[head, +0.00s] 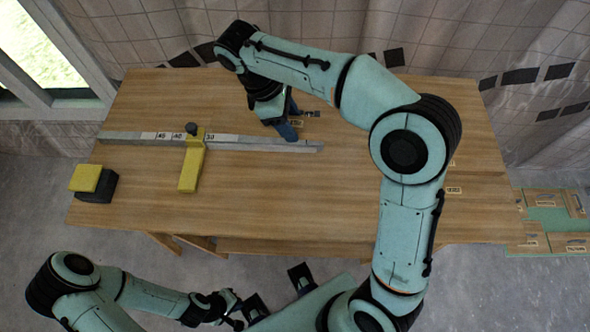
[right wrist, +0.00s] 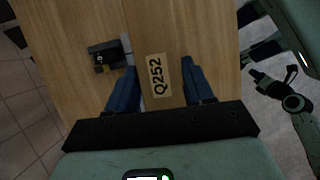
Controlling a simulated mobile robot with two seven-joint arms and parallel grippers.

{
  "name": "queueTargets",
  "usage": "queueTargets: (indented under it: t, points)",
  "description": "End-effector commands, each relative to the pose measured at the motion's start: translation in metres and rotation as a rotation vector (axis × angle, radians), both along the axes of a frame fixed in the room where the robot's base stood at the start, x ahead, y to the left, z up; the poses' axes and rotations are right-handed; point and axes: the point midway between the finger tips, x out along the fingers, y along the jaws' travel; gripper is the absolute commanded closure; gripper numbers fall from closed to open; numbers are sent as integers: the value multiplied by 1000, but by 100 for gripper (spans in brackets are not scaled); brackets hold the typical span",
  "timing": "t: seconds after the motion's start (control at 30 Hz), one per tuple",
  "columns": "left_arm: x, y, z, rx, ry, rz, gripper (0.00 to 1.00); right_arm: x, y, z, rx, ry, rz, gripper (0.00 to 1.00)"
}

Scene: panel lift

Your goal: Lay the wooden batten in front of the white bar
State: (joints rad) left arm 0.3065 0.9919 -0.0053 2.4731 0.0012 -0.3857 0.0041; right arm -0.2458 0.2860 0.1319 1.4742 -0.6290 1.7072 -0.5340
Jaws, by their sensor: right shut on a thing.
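The white bar (head: 250,144) lies along the table, with number labels and a yellow stop (head: 192,165) on it. My right gripper (head: 288,127) is over the table near the bar's right end. In the right wrist view its blue fingers (right wrist: 158,88) are shut on the wooden batten (right wrist: 156,75), which carries the label Q252. In the head view the batten blends with the tabletop and is partly hidden by my right arm. My left gripper (head: 234,309) is off the table's front edge; its finger opening is too small to judge.
The wooden table (head: 300,205) is clear in front of the bar's right half. A yellow block (head: 86,177) on a black block (head: 98,188) sits at the front left. Labelled boards (head: 545,235) lie on the floor at right.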

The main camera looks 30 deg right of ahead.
Motion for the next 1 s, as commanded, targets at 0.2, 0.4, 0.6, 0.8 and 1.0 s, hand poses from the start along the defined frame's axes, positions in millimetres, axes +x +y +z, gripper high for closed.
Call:
queueTargets:
  t: [0.2,0.4,0.6,0.8,1.0]
  points:
    - [-4,0,-8,1,5,1,100,-9,-3,-15,-4,11,59,87]
    - [-8,1,-19,1,10,2,100,-8,-3,-69,-4,12,57,87]
    - [-11,1,-27,1,13,1,100,-8,-3,-116,-3,11,54,87]
    - [-11,0,-29,1,13,1,100,-7,-2,-137,-3,6,54,87]
    - [-13,0,-33,1,15,1,100,-8,-2,-165,-2,9,56,87]
